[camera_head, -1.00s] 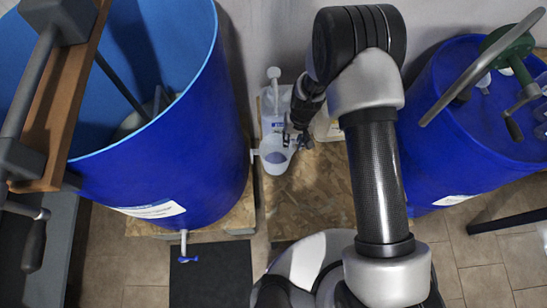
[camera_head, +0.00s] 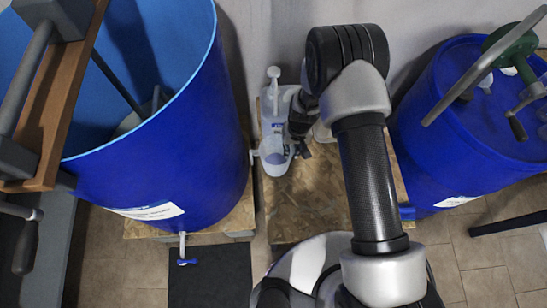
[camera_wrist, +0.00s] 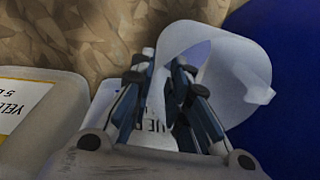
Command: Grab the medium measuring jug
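The measuring jug (camera_head: 272,160), whitish and translucent, stands upright at the left edge of the wooden board, in front of a white bottle. In the wrist view the jug (camera_wrist: 235,80) shows its open rim and a spout pointing right. My gripper (camera_head: 301,148) is at the jug's right side. In the wrist view the dark fingers of my gripper (camera_wrist: 164,62) stand either side of a narrow white part of the jug, perhaps its handle. Whether they press on it is not clear.
A translucent bottle (camera_head: 274,112) with a pump top stands behind the jug. A large open blue drum (camera_head: 165,160) is close on the left, and a lidded blue drum (camera_head: 470,120) is on the right. The board (camera_head: 330,190) is bare in front.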

